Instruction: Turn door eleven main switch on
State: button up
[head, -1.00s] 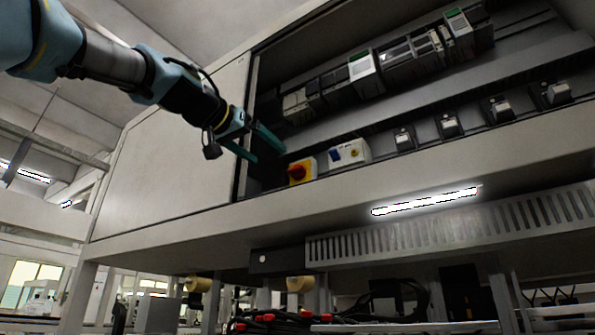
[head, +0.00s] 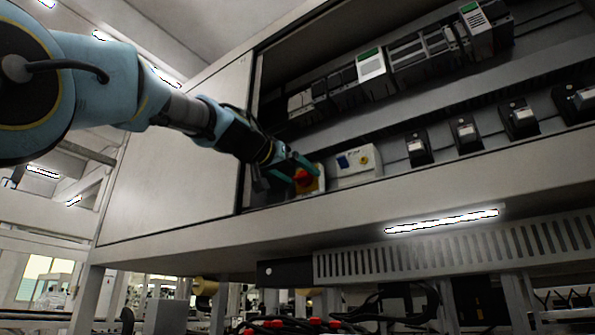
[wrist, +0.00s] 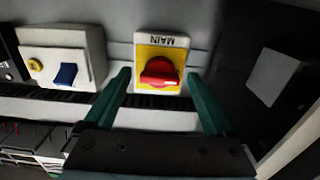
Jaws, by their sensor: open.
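The main switch (wrist: 160,72) is a red rotary knob on a yellow plate, with a white "MAIN" label (wrist: 161,41) that reads upside down in the wrist view. In the head view the switch (head: 304,181) is on the cabinet's lower left, partly covered by my gripper. My gripper (head: 305,172) is open, its two green fingers reaching toward the knob. In the wrist view my gripper (wrist: 160,82) has one finger on each side of the knob, with gaps between. I cannot tell how deep the fingertips are relative to the knob.
A white box with a blue switch and yellow button (head: 357,164) stands beside the main switch. Several black breakers (head: 465,132) line the same row. The cabinet's lower ledge (head: 350,204) runs below, and a closed panel (head: 178,155) is at left.

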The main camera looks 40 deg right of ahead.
jog(key=c, duration=1.4)
jog(key=shift+f+m+b, duration=0.1)
jog(key=shift+m+b, duration=0.3)
jog(key=shift+b, duration=0.1)
jog(key=shift+w+f+m+b, duration=0.1)
jog(key=shift+m+b, duration=0.8)
jog(key=shift+m, duration=0.2)
jog(key=m+b, duration=0.2)
jog(key=m, duration=0.3)
jog(key=shift+b, duration=0.4)
jog(key=m+b, duration=0.1)
jog(key=m, duration=0.4)
jog(key=m+b, duration=0.1)
jog(key=m, duration=0.3)
jog(key=shift+m, duration=0.4)
